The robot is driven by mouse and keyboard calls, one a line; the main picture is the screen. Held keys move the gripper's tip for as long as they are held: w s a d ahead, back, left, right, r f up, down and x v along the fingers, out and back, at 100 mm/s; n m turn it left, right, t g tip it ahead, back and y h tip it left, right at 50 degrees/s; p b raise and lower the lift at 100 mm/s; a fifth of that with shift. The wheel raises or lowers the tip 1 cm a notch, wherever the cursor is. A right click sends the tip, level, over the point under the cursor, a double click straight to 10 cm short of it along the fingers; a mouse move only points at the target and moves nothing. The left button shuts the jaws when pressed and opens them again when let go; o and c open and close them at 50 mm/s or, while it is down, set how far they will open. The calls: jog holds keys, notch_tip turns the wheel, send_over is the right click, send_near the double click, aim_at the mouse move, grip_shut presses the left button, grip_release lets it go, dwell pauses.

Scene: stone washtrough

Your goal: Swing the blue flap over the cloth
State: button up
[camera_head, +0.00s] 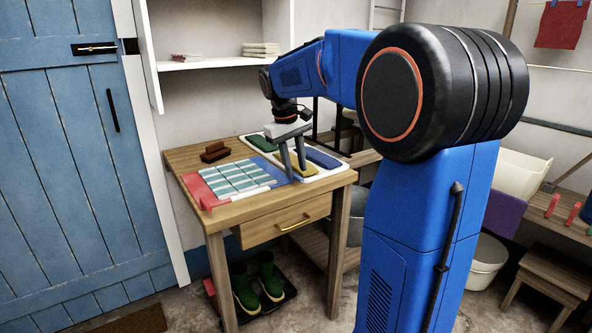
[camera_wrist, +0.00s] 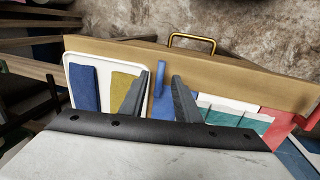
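A teal-and-white striped cloth (camera_head: 235,177) lies flat on a folding board on the wooden table. The blue flap (camera_head: 264,162) lies beside it on the right, flat and apparently not over the cloth. The wrist view shows the cloth (camera_wrist: 247,119) right of my fingers. My gripper (camera_head: 296,172) points down at the flap's right side, by the tray. In the wrist view my gripper (camera_wrist: 159,77) is open, with a blue upright grip (camera_wrist: 158,82), apparently the flap's, between its fingers. I cannot tell whether either finger touches it. Much of the flap is hidden by my gripper there.
A white tray (camera_wrist: 68,62) with green, yellow and blue cloths sits close to the right of the flap. A red flap (camera_head: 191,184) lies left of the cloth. A brown brush-like block (camera_head: 214,152) stands at the back. Shelves (camera_head: 215,62) hang above the table.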

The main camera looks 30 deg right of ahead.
jog(key=shift+d+f, duration=0.15)
jog(key=shift+f, duration=0.7)
grip_shut()
jog(key=shift+r, duration=0.15)
